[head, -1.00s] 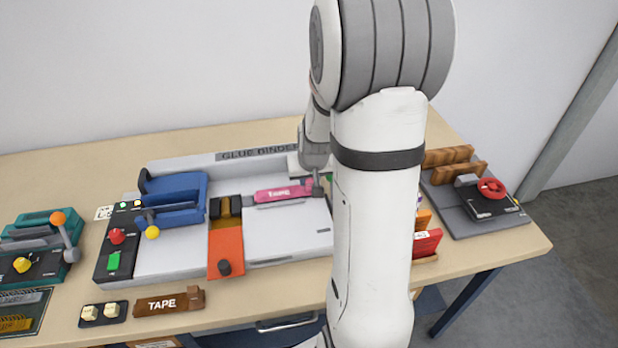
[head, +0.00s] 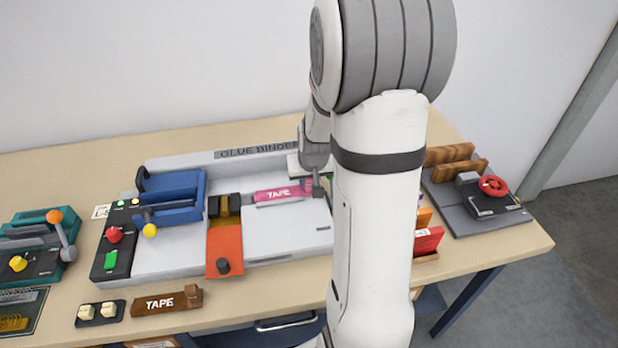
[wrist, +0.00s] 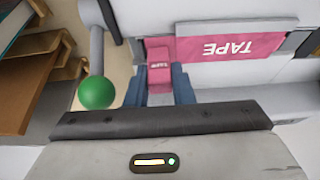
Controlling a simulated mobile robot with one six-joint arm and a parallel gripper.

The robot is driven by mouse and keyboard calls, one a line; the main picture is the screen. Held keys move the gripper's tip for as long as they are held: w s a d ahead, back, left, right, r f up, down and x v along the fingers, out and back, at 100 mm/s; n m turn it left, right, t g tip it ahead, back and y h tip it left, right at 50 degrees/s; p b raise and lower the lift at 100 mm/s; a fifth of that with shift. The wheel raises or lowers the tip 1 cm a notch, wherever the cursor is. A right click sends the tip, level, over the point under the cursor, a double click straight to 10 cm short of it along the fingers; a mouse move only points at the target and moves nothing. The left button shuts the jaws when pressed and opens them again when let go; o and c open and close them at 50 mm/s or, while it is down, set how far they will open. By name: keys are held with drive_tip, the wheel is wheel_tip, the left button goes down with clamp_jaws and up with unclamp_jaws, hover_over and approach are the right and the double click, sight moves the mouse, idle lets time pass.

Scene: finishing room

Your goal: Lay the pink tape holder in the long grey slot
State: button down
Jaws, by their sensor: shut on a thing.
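The pink tape holder (head: 266,195), marked TAPE, lies lengthwise over the pale bed of the glue binder. My gripper (head: 317,187) is at its right end in the head view, partly hidden by my arm. In the wrist view the blue-grey jaws (wrist: 161,86) are shut on the holder's small raised pink block, and its long labelled body (wrist: 230,45) extends to the right. The long grey slot (head: 288,204) shows as a strip along the holder's near edge. Whether the holder is down in the slot or just above it, I cannot tell.
An orange plate (head: 225,247) and a blue clamp (head: 172,197) stand left of the holder. A green ball knob (wrist: 96,92) on a grey lever is close left of the jaws in the wrist view, with wooden racks beyond. A brown TAPE block (head: 166,303) lies at the front.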

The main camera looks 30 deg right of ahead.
drive_tip(key=shift+f, duration=0.25)
drive_tip(key=c, duration=1.5)
unclamp_jaws()
drive_tip(key=shift+r, duration=0.1)
drive_tip(key=shift+c, duration=0.2)
drive_tip(key=p+v, duration=0.6)
drive_tip(key=v, duration=0.5)
drive_tip(key=shift+a+r, duration=0.1)
